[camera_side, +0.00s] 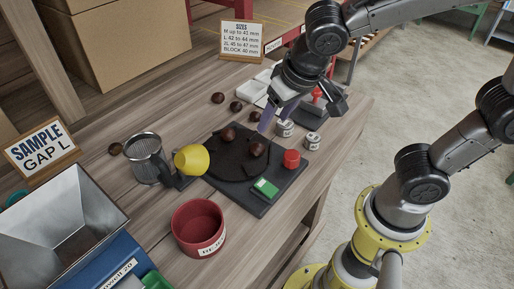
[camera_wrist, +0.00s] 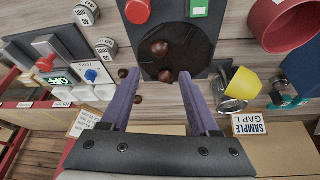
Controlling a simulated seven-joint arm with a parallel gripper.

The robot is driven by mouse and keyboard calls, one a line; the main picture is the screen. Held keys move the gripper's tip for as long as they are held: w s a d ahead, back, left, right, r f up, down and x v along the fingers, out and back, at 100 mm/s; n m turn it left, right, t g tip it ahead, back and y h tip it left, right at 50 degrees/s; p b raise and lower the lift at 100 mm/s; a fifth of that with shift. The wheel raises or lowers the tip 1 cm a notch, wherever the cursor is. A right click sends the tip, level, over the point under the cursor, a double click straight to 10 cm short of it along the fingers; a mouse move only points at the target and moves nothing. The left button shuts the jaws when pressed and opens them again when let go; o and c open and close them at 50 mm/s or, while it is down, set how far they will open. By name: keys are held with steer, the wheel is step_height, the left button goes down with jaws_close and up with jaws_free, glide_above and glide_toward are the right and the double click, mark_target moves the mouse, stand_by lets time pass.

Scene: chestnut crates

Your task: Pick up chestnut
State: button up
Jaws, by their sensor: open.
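Two brown chestnuts lie on a round black plate (camera_side: 225,158): one nearer the back (camera_side: 228,134) and one nearer the front right (camera_side: 257,149). They show in the wrist view too, one near the plate's middle (camera_wrist: 159,48) and one by its lower edge (camera_wrist: 165,76). Several more chestnuts lie on the wooden table behind the plate, one of them at the left of that row (camera_side: 217,98). My gripper (camera_side: 275,117) is above the table at the plate's back right. Its purple fingers are apart in the wrist view (camera_wrist: 161,82), with nothing held between them.
A red bin (camera_side: 199,228) stands in front of the plate. A metal hopper (camera_side: 70,225) fills the front left.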

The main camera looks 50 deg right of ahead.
mark_target(258, 146)
steer(key=x, duration=1.3)
steer(key=shift+w+d, duration=0.1)
jaws_close()
steer(key=shift+r, duration=0.1)
